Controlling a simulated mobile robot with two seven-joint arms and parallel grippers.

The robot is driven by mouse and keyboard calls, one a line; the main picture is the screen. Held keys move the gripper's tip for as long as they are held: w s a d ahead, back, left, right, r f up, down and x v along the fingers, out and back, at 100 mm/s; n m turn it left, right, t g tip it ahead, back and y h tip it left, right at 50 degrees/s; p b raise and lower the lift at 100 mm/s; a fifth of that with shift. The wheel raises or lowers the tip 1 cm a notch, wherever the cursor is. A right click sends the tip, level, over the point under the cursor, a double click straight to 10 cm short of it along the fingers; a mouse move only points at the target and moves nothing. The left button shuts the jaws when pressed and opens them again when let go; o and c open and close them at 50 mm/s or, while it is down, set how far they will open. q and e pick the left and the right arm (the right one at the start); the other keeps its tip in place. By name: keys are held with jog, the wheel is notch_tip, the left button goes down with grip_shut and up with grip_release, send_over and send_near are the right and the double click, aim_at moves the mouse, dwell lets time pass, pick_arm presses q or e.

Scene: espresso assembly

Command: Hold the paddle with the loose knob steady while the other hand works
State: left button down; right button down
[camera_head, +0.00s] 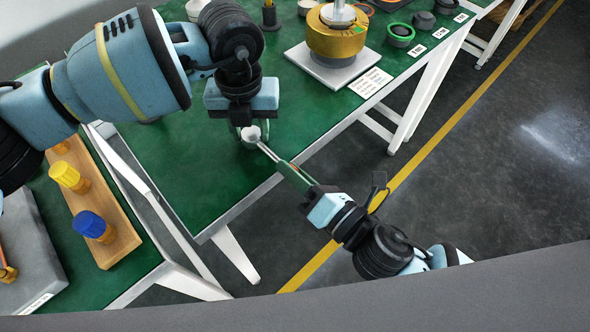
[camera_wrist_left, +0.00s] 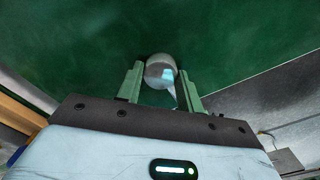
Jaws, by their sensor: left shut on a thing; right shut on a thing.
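A round, silver-grey piece (camera_head: 251,133), which looks like the paddle's knob end, sits over the edge area of the green table. My left gripper (camera_head: 248,129) is shut around it from above. In the left wrist view the same piece shows between the two green fingers (camera_wrist_left: 161,76). A thin silver rod (camera_head: 267,152) runs from the round piece down to the right. My right gripper (camera_head: 290,171) is shut on the rod's lower end with its green fingers. I cannot tell whether rod and round piece are one part, and the joint is partly hidden.
A brass-coloured round unit (camera_head: 336,38) stands on a grey plate at the back, with a label card (camera_head: 371,82) beside it. A wooden board (camera_head: 111,235) with yellow and blue knobs lies at the left. The green tabletop (camera_head: 190,170) near my left gripper is clear.

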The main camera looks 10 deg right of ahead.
jog(key=m, duration=0.4)
jog(key=shift+f+m, duration=0.1)
jog(key=shift+m, duration=0.2)
jog(key=m, duration=0.4)
jog(key=shift+m, duration=0.3)
jog(key=m, duration=0.5)
jog(key=shift+f, duration=0.1)
jog(key=m, duration=0.4)
jog(key=shift+m, duration=0.5)
jog(key=c, duration=1.2)
grip_release()
jog(key=shift+s, duration=0.1)
